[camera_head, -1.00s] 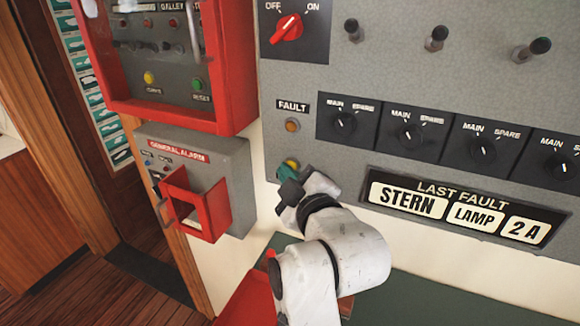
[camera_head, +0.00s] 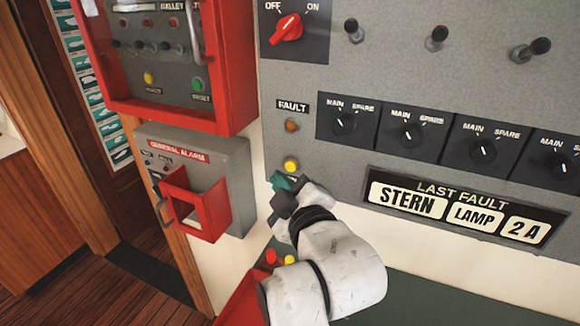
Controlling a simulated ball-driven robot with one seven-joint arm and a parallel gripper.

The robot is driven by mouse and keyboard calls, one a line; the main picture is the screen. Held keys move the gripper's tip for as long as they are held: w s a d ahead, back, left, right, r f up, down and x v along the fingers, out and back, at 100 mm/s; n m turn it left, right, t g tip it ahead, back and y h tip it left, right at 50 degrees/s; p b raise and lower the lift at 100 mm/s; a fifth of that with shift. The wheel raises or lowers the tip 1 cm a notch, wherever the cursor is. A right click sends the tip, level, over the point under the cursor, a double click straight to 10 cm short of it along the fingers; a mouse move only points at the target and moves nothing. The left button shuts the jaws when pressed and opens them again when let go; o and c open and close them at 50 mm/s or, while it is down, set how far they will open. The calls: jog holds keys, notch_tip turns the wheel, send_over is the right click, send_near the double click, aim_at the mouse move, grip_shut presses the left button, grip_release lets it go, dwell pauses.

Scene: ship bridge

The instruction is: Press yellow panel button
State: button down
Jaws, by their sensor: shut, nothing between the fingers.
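A yellow round button (camera_head: 291,164) sits on the grey wall panel (camera_head: 400,80), below the orange fault lamp (camera_head: 292,125). My gripper (camera_head: 281,181), with dark green fingertips, is shut and empty just below and slightly left of this button. The button's face is in full view. I cannot tell whether the fingertips touch the panel. Another yellow button (camera_head: 149,78) is in the red-framed box at the upper left, beside a green one.
A general alarm box (camera_head: 228,165) with a red guard (camera_head: 195,203) juts out left of my gripper. Rotary main/spare switches (camera_head: 343,122) line the panel to the right. A red box (camera_head: 245,295) with small red and yellow parts is below, partly behind my arm.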

jog(key=shift+s+a, duration=0.25)
jog(key=shift+s, duration=0.4)
jog(key=shift+s+a, duration=0.2)
jog(key=shift+s, duration=0.4)
jog(key=shift+s+a, duration=0.25)
jog(key=shift+s, duration=0.4)
